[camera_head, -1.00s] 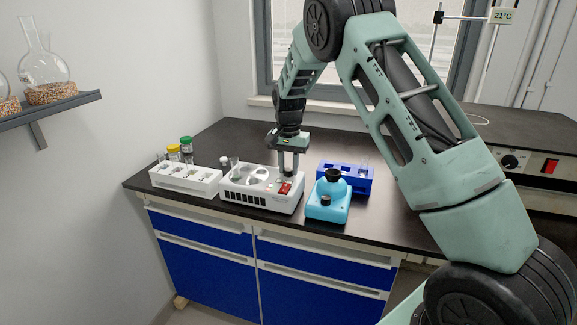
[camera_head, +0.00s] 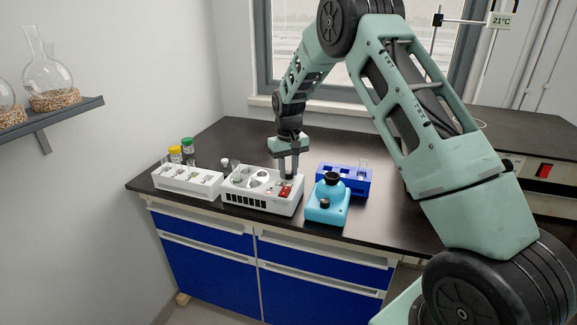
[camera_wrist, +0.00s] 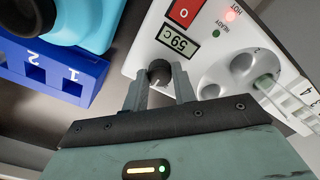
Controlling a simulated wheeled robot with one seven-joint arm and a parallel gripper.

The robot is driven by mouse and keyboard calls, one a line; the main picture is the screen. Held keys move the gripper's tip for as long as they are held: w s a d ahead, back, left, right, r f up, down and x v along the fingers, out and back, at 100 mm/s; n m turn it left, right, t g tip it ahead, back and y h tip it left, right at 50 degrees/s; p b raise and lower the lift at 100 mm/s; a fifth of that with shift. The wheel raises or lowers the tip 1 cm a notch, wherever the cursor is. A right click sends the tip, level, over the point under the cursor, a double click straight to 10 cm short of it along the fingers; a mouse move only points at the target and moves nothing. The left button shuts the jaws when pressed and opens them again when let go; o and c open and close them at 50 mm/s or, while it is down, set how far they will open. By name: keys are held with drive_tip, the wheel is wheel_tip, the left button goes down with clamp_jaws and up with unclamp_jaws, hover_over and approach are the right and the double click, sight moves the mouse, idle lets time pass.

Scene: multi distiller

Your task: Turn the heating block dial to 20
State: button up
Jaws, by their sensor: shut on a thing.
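The heating block (camera_head: 262,204) is a white box with round wells on top. In the wrist view its panel (camera_wrist: 200,62) shows a red switch (camera_wrist: 184,12), a small display (camera_wrist: 178,42) and HOT and READY lights. The display is inverted and seems to read 59 C. The HOT light (camera_wrist: 231,15) glows red. The dark round dial (camera_wrist: 159,70) sits beside the display, with a pale mark on its face. My gripper (camera_wrist: 160,82) is shut on the dial, one finger on each side. In the head view my gripper (camera_head: 289,172) points down at the block's right end and hides the dial.
A light-blue device with a black top (camera_head: 326,206) stands close right of the block, and a blue tube rack (camera_head: 346,180) is behind it.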

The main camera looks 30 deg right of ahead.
sight(288, 172)
drive_tip(key=n+p, duration=0.1)
drive_tip(key=n, duration=0.3)
drive_tip(key=shift+r+n, duration=0.15)
drive_tip(key=shift+n, duration=0.15)
drive_tip(key=shift+w+n+p, duration=0.1)
drive_tip(key=shift+n+p, duration=0.8)
drive_tip(key=shift+n, duration=1.3)
drive_tip(key=o, duration=1)
wheel_tip(288, 172, up, 17)
drive_tip(key=b, duration=0.1)
drive_tip(key=shift+r, duration=0.1)
